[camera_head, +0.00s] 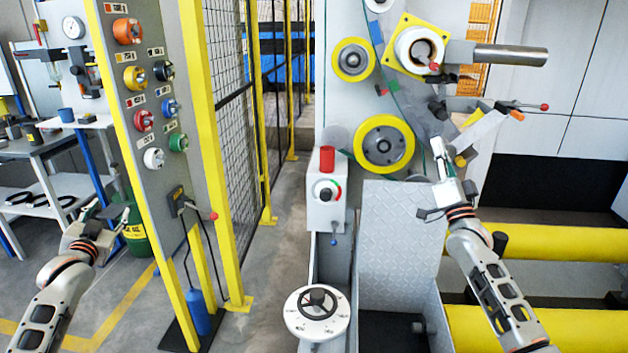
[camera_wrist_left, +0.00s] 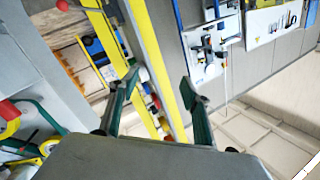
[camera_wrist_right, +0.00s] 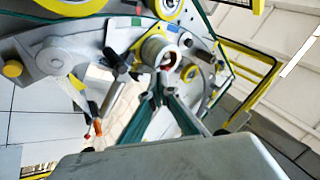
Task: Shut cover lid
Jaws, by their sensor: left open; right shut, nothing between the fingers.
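A grey tread-plate panel (camera_head: 399,240), which looks like the cover lid, stands upright on the machine, above a dark opening (camera_head: 390,330) at its foot. My right gripper (camera_head: 439,155) is shut and empty, raised above and right of the panel and apart from it, in front of the machine's rollers. In the right wrist view its fingers (camera_wrist_right: 158,92) meet before the machine face.
A control post (camera_head: 151,120) with coloured knobs and a yellow fence (camera_head: 215,150) stand left of the machine. A white handwheel (camera_head: 317,313) and a box with a red button (camera_head: 326,195) are left of the panel. Yellow rollers (camera_head: 550,242) lie at right.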

